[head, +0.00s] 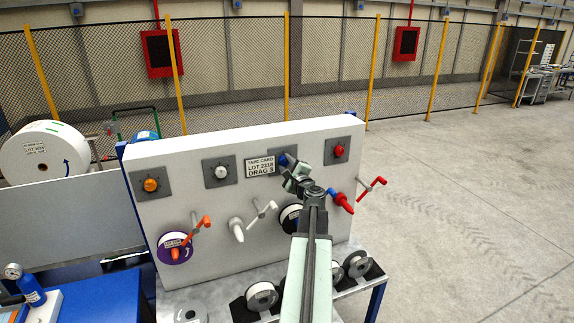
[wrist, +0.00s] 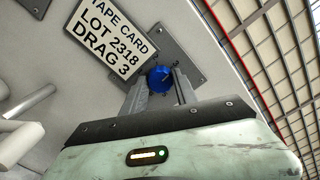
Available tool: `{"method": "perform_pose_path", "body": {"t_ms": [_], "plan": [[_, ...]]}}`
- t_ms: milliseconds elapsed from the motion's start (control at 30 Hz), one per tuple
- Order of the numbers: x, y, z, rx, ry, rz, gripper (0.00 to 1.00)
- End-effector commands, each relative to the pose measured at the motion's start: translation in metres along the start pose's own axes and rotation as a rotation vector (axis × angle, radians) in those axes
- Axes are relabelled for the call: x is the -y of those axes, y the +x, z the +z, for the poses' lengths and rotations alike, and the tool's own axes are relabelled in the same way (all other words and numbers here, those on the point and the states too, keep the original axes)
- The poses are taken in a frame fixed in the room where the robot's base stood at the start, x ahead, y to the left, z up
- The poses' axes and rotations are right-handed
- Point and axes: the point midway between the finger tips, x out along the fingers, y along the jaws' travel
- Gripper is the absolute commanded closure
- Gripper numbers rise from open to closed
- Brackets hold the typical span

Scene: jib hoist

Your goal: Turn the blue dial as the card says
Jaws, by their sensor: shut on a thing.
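The blue dial (wrist: 159,77) sits on a dark grey square plate (wrist: 177,47) on the white panel. My gripper (wrist: 160,86) is shut on the dial, with one finger on each side of it.
Orange (head: 151,185), white (head: 221,172) and red (head: 339,151) dials share the panel (head: 190,148). Below them, crank handles, including a red one (head: 372,187), stick out. Several spools (head: 262,296) stand on the bench below. Open floor lies right.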

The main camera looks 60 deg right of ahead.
Motion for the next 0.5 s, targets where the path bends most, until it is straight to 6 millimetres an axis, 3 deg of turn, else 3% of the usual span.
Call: {"method": "perform_pose_path", "body": {"t_ms": [133, 167, 233, 500], "plan": [[-0.0005, -0.0011, -0.0016, -0.003, -0.004, 0.001, 1.0], [-0.0005, -0.001, -0.0016, -0.003, -0.004, 0.001, 0.62], [-0.0004, -0.0009, -0.0016, -0.003, -0.004, 0.0, 0.43], [-0.0001, -0.0005, -0.0007, -0.001, -0.002, 0.0, 0.43]]}}
